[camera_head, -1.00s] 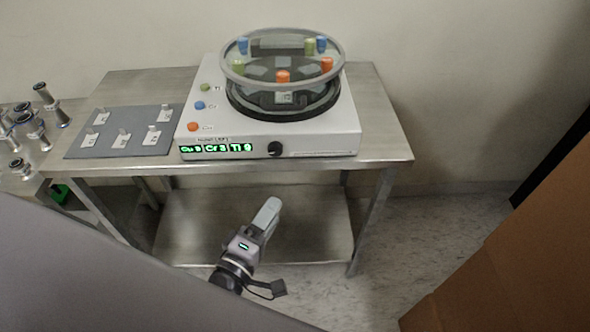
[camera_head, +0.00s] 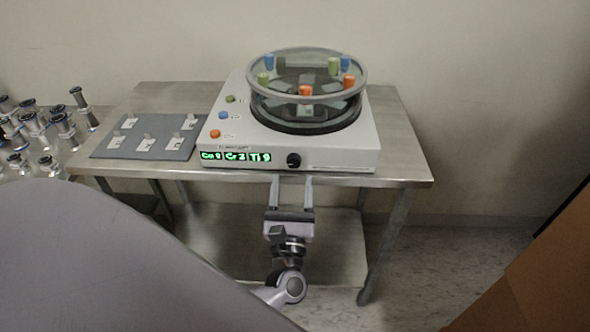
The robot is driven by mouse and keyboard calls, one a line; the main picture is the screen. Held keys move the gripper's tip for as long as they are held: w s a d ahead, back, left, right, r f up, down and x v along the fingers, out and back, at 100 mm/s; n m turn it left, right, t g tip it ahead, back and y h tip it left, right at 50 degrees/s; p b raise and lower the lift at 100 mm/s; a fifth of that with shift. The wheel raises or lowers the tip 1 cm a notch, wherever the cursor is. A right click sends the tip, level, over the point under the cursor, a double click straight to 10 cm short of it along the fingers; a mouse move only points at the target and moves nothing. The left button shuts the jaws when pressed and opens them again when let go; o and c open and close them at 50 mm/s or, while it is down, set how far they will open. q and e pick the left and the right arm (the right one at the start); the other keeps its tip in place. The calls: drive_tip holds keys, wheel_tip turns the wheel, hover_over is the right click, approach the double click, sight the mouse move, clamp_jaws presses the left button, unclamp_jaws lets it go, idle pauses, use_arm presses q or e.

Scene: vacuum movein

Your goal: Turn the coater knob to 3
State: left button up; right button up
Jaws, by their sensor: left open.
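The coater (camera_head: 228,180) is a white box with a round chamber on top, standing on a metal table. Its black knob (camera_head: 293,160) is on the front face, right of a green lit display (camera_head: 235,156). The display seems to read Cu 0, Cr 3, Ti 9, though the small digits are hard to read. My left gripper (camera_head: 291,179) is open and empty, its two fingers pointing at the coater's front just below the knob, one to each side of it in the picture. I cannot tell whether the fingers touch anything. My right gripper is not in view.
The metal table (camera_head: 405,150) has a lower shelf (camera_head: 335,235). A grey mat (camera_head: 104,149) with small labelled pieces lies left of the coater. Several metal fittings (camera_head: 62,126) stand further left. A brown panel (camera_head: 550,270) fills the lower right. Floor shows right of the table.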

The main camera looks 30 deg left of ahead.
sight(294, 164)
use_arm(q)
drive_tip(key=x, duration=0.3)
drive_tip(key=shift+a+r+p, duration=0.1)
drive_tip(key=shift+p, duration=0.2)
drive_tip(key=shift+w, duration=0.2)
drive_tip(key=shift+c, duration=0.2)
drive_tip(key=c, duration=1)
